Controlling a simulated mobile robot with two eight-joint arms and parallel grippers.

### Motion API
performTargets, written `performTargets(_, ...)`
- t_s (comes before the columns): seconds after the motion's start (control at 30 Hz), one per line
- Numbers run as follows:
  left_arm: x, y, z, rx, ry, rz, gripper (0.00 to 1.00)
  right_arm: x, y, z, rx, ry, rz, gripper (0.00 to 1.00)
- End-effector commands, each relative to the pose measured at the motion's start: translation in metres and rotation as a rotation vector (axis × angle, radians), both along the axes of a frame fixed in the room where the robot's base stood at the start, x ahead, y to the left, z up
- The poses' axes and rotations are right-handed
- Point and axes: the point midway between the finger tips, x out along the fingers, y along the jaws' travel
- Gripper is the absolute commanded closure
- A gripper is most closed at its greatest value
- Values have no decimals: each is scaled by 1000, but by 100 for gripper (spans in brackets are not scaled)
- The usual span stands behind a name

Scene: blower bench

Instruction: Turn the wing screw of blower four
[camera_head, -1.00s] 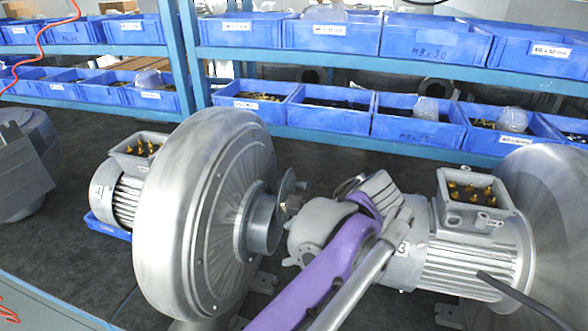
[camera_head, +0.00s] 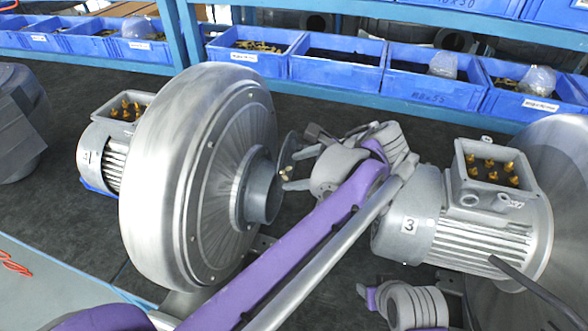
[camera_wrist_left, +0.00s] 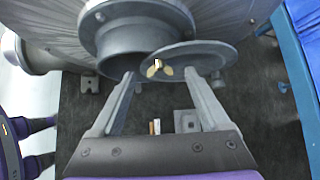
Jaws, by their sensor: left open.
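The blower on the left (camera_head: 207,170) has a big round metal housing and a short outlet pipe (camera_head: 262,192). A round flap stands beside the pipe mouth (camera_wrist_left: 190,58). A small brass wing screw (camera_wrist_left: 158,68) sits on the flap; it is tiny in the head view. My left gripper (camera_wrist_left: 160,79) is open, its two fingers on either side of the screw and a little short of it, with no contact visible. In the head view the left gripper (camera_head: 287,173) points left at the flap. Part of my right arm shows at the bottom right; its fingers cannot be made out.
A motor marked 3 (camera_head: 410,226) stands right of my left arm, with another large housing (camera_head: 562,200) behind it. Blue bins (camera_head: 430,88) line the shelf at the back. A grey machine part (camera_head: 18,120) is at far left. Dark bench top is bare at the front left.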

Motion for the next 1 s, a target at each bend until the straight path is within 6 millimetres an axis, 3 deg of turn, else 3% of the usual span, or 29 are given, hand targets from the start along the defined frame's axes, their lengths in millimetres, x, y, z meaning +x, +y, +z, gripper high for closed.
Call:
performTargets(0.43,6,8,-9,-1,0,0,21,0,0,0,0,-1,0,50)
performTargets(0.87,6,8,-9,-1,0,0,97,0,0,0,0,0,0,50)
performTargets(1.0,6,8,-9,-2,-2,0,100,0,0,0,0,0,0,50)
